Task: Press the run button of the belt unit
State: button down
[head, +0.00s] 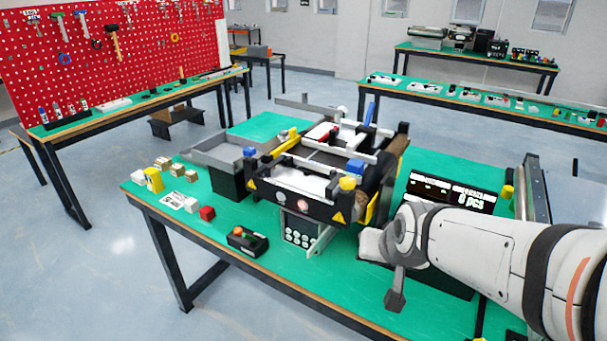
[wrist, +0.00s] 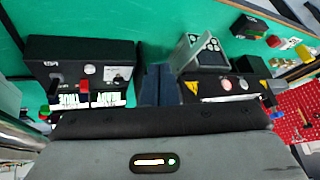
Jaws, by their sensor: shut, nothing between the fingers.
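The belt unit (head: 290,206) stands mid-table in the head view, with white rails on top and a dark front face. That face carries a pale round button (head: 279,196) and a reddish round button (head: 302,205); their labels are too small to read. In the wrist view the belt unit's face (wrist: 206,90) is right of my fingers, with the reddish button (wrist: 227,84) and pale button (wrist: 243,84) showing. My gripper (wrist: 160,68) is shut and empty, beside the unit and apart from both buttons. In the head view my arm comes from the right; its fingertips are not clear there.
A black display box (head: 450,190) reading "0 pcs" stands right of the belt unit, partly behind my arm.

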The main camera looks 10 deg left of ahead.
jog(key=w+a+f+t+y+b, duration=0.1)
jog(key=w+a+t, duration=0.1)
jog(key=w+a, duration=0.4)
jog(key=w+a+f+t+y, duration=0.1)
jog(key=w+a+f+t, duration=0.15)
jog(key=a, duration=0.55)
jog(key=m+t+y+b, duration=0.1)
jog(key=m+t+y, duration=0.1)
jog(key=m+t, duration=0.15)
send_near(281, 197)
jog(key=s+a+f, duration=0.2)
jog(key=s+a, duration=0.1)
jog(key=a, duration=0.5)
jog(key=shift+s+n+t, duration=0.25)
jog(key=shift+t, duration=0.15)
jog(key=shift+w, duration=0.1)
jog(key=w+d, duration=0.3)
jog(key=w, duration=0.5)
jog(key=shift+d, duration=0.2)
jog(key=shift+w, duration=0.1)
